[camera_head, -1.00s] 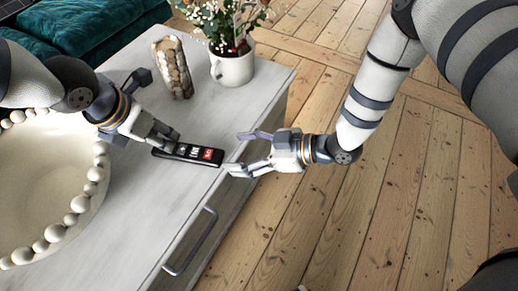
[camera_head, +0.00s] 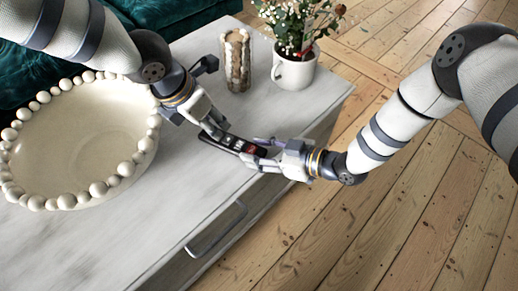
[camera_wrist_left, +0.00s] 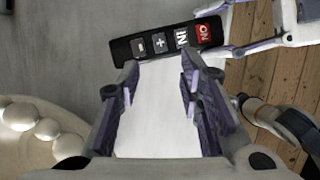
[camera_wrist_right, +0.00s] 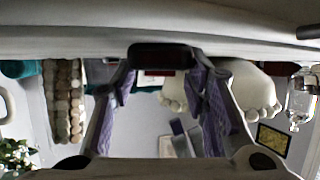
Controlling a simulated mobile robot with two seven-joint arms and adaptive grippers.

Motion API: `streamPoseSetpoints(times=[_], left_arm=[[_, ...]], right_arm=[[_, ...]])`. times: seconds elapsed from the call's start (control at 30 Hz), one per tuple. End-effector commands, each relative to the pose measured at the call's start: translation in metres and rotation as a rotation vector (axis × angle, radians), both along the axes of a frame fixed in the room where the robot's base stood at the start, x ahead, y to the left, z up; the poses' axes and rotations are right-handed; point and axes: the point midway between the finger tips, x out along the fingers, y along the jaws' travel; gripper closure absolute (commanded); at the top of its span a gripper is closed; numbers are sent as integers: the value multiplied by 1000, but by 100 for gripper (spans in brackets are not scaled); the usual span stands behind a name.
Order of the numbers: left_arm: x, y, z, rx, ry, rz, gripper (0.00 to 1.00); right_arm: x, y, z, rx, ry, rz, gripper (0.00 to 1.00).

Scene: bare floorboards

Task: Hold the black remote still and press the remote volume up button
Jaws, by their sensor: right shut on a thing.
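The black remote (camera_head: 218,141) is at the front edge of the white cabinet top. In the left wrist view the remote (camera_wrist_left: 126,50) shows a minus, a plus, an IN and a red ON button; the plus button (camera_wrist_left: 160,43) lies just beyond my left fingertips. My left gripper (camera_wrist_left: 160,64) is open with nothing between its fingers, close to the remote; contact cannot be told. My right gripper (camera_head: 262,150) is shut on the remote's red-button end. In the right wrist view the remote's dark end (camera_wrist_right: 160,57) sits between the fingertips.
A cream beaded bowl (camera_head: 85,135) stands left on the cabinet top (camera_head: 120,245). A patterned vase (camera_head: 236,62) and a white mug with flowers (camera_head: 293,72) stand behind the remote. A drawer handle (camera_head: 215,233) is on the front. Floorboards lie right.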

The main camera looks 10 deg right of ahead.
Motion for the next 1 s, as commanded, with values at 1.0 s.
streamPoseSetpoints(times=[1.0], left_arm=[[0,0,0,0,0,0,100]], right_arm=[[0,0,0,-2,1,0,90]])
